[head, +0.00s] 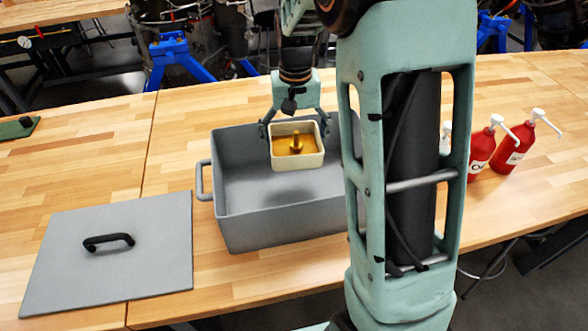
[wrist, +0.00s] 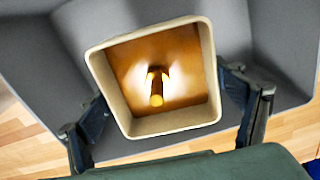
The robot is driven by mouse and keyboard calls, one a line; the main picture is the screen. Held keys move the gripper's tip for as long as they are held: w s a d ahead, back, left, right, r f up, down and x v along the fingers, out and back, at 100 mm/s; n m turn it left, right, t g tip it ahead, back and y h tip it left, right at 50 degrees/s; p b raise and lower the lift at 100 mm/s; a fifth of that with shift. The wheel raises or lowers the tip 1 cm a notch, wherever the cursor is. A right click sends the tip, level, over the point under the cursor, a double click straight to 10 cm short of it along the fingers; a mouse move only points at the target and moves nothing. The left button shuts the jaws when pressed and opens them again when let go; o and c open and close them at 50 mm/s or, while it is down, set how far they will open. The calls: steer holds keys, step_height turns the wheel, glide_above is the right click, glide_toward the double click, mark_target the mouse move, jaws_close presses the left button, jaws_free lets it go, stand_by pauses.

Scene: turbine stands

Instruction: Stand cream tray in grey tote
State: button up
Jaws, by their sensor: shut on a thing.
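The cream tray (head: 298,162) is a small open box with an amber inside and a short amber peg standing in its middle. My gripper (head: 296,128) is shut on it, with one finger at each side, and holds it over the grey tote. In the wrist view the cream tray (wrist: 165,130) sits between the two fingers (wrist: 165,112) with its opening facing the camera. The grey tote (head: 275,233) is open on the wooden table. A shadow lies on its floor below the tray. My arm hides the tote's right end.
A grey lid (head: 110,270) with a black handle lies flat left of the tote. Red pump bottles (head: 511,150) stand at the right. A green item (head: 18,128) lies at the far left. The table left of and behind the tote is mostly clear.

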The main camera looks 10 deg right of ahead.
steer(key=n+b, duration=0.1)
glide_above(297, 195)
step_height(297, 195, down, 6)
step_height(297, 195, down, 8)
steer(key=b, duration=0.6)
steer(key=shift+w+r, duration=0.15)
steer(key=shift+r, duration=0.05)
steer(key=shift+f+b, duration=0.3)
steer(key=shift+b, duration=0.05)
steer(key=o, duration=1.6)
steer(key=shift+r, duration=0.15)
steer(key=shift+r+p, duration=2.6)
steer(key=shift+r, duration=0.75)
